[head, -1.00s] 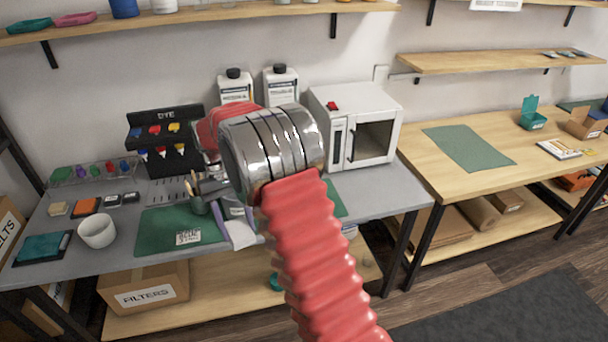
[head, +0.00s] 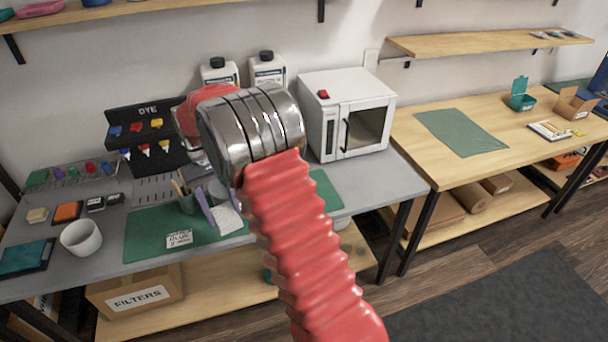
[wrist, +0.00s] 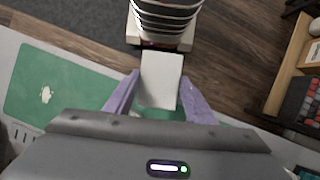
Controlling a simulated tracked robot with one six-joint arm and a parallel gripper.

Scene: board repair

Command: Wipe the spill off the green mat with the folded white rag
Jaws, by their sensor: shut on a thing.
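My gripper (wrist: 160,100) has purple fingers and is shut on the folded white rag (wrist: 160,78). The rag also shows in the head view (head: 229,221), partly behind my arm, above the front part of the green mat (head: 150,222) on the grey bench. I cannot tell whether the rag touches the mat. The mat also shows in the wrist view (wrist: 75,80), left of the gripper, with a small pale splotch (wrist: 46,94) that looks like the spill. In the head view my arm hides that part of the mat.
A black dye rack (head: 150,135), two bottles (head: 266,70) and a white oven (head: 347,113) stand behind. Another green mat (head: 460,132) lies on the wooden table.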

